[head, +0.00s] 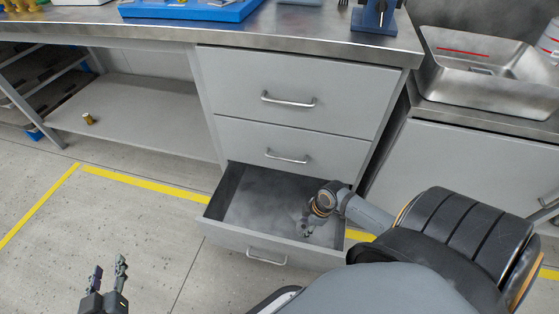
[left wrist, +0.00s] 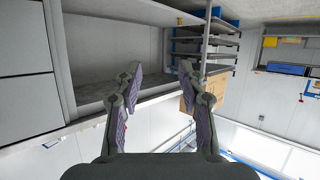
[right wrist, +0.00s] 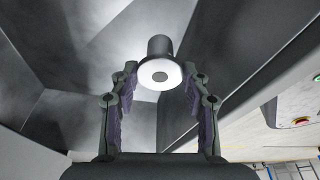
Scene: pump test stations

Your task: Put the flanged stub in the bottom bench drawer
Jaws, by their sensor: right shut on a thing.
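The bottom bench drawer (head: 252,252) is pulled open and its inside looks bare. My right gripper (head: 306,230) reaches down into the drawer near its right side. In the right wrist view my right gripper (right wrist: 161,88) is shut on the flanged stub (right wrist: 160,62), a dark cylinder with a pale round flange and a central hole. The drawer's inside walls surround it there. I cannot tell whether the stub touches the drawer floor. In the head view the stub is too small to make out. My left gripper (head: 107,272) is open and empty over the floor at lower left.
Two closed drawers (head: 290,100) sit above the open one. A low shelf (head: 140,115) at left holds a small brass part (head: 88,118). The worktop bears a blue tray (head: 190,9) and a blue device (head: 375,18). A steel sink (head: 485,75) is at right.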

